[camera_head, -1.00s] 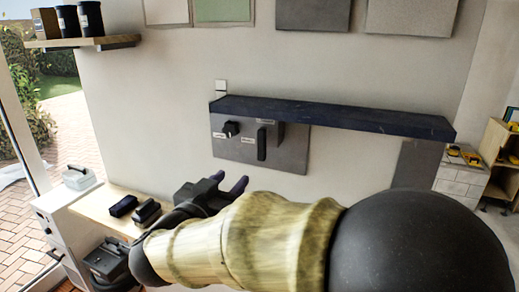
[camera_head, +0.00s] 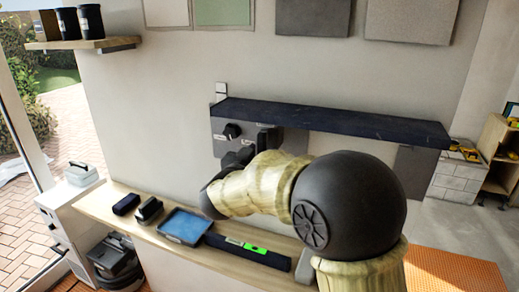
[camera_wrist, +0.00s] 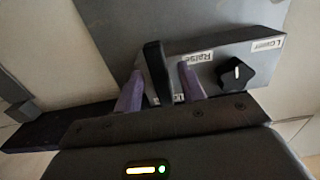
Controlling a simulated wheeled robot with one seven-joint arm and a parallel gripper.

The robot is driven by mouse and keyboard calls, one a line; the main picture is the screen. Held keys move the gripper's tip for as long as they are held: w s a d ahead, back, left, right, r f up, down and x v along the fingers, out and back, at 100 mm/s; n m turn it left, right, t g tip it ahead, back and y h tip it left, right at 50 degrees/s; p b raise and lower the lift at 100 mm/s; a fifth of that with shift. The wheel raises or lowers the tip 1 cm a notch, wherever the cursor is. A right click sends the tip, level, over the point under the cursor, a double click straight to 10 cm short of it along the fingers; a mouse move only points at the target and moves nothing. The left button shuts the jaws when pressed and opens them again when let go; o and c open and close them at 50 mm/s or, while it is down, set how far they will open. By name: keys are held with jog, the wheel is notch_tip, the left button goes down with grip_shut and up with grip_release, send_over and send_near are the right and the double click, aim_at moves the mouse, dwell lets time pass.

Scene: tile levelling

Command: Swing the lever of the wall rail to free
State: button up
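The wall rail (camera_head: 350,120) is a long dark bar along the wall, above a grey panel (camera_head: 224,153). In the wrist view the black lever (camera_wrist: 154,62) stands out from the labelled control box (camera_wrist: 215,62). My gripper (camera_wrist: 160,68) has its two purple fingers on either side of the lever, with a visible gap on the right. It looks open around the lever, and contact on the left cannot be told. In the head view my gripper and arm mostly hide the lever.
A black knob (camera_head: 232,131) sits left of the lever; it also shows in the wrist view (camera_wrist: 236,73). Labels there read "Raise" and "Lower". A wooden counter (camera_head: 98,205) below holds a blue tray (camera_head: 185,225) and a spirit level (camera_head: 248,251).

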jog(key=shift+w, duration=0.2)
jog(key=shift+c, duration=0.2)
grip_shut()
jog(key=shift+d, duration=0.15)
